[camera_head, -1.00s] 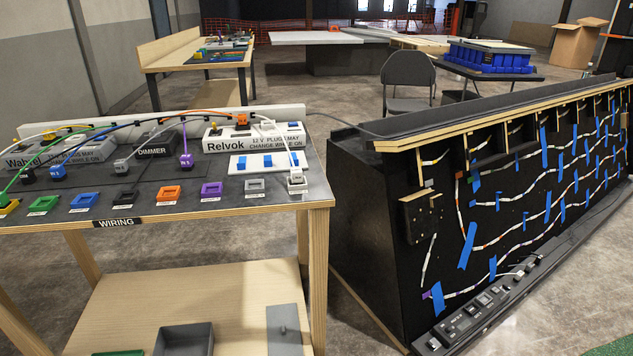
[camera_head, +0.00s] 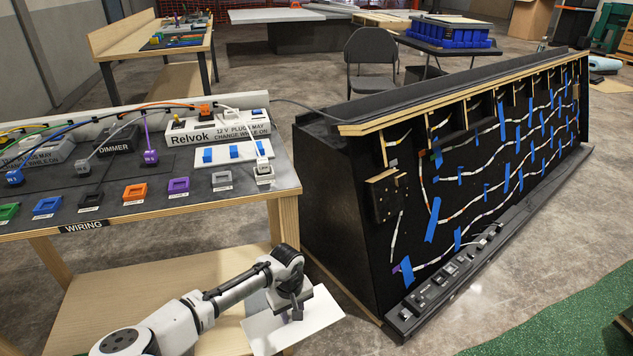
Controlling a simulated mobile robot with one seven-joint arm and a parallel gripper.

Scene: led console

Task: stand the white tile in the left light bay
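A flat white tile (camera_head: 262,329) is at the bottom of the view, tilted, in front of the table's lower shelf and past its right end. My gripper (camera_head: 296,312) is at the tile's middle with its dark fingers against it. It looks shut on the tile, but the fingertips are partly hidden. The long black console (camera_head: 345,225) stands to the right, its sloped front facing right. Openings with wooden uprights run under its wooden top edge, and light strips with blue tape cross the front. The nearest opening (camera_head: 408,140) is at the left end. No bay is labelled left.
The wiring table (camera_head: 190,206) at left carries plugs, sockets and cables. Its lower shelf (camera_head: 120,290) is partly behind my arm. A black control strip (camera_head: 440,285) lies along the console's foot. Floor (camera_head: 440,335) is clear in front, with green carpet (camera_head: 570,320) at right.

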